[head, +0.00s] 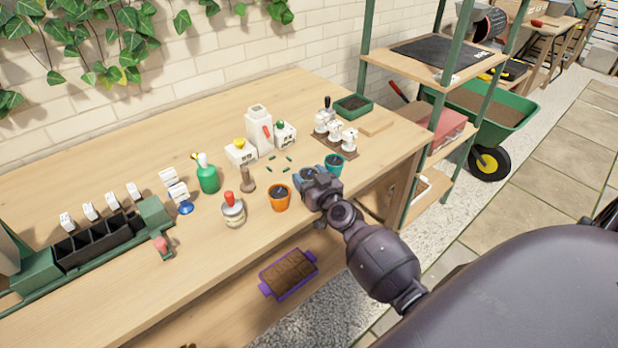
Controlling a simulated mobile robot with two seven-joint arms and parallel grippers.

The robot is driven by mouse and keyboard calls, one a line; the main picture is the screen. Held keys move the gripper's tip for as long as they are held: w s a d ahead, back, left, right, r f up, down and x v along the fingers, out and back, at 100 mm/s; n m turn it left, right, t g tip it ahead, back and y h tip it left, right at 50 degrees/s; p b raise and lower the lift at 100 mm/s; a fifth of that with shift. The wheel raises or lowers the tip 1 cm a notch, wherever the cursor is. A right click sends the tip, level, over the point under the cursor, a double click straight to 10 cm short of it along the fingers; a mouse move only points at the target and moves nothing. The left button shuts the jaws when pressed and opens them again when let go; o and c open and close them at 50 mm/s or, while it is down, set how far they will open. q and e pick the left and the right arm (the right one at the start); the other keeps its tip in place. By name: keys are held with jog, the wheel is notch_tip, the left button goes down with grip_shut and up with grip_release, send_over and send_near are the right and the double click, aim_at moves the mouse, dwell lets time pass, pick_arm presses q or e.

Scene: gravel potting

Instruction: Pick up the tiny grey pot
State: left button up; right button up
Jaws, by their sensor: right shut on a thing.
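My right gripper (312,182) reaches in from the lower right to the front edge of the workbench. It is shut on a small blue-grey pot (301,174), which the jaws largely hide. I cannot tell whether the pot's base touches the bench. An orange pot with dark fill (279,203) stands just left of the gripper. A teal pot with dark fill (332,170) stands just beyond it to the right. My left gripper is not in view.
The workbench (110,155) carries a white-and-red bottle (234,213), a green spray bottle (208,178), a white canister (259,130) and a green tray (353,105). A black divided box (100,240) stands at left. A shelf post (430,125) rises at right.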

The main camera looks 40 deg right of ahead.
jog(key=s+a, duration=0.1)
jog(key=s, duration=1.6)
jog(key=shift+s+a, duration=0.2)
jog(key=shift+s, duration=0.15)
jog(key=shift+f, duration=0.1)
jog(key=w+a+r, duration=0.2)
jog(key=a+r, duration=0.3)
jog(key=a, duration=0.2)
jog(key=w+a+r+y, duration=0.1)
jog(key=w+a+r, duration=0.1)
jog(key=a+r, duration=0.4)
jog(key=shift+w+a+r+n, duration=0.3)
jog(key=shift+w+a+n, duration=0.1)
jog(key=shift+a, duration=0.85)
jog(key=shift+d, duration=0.1)
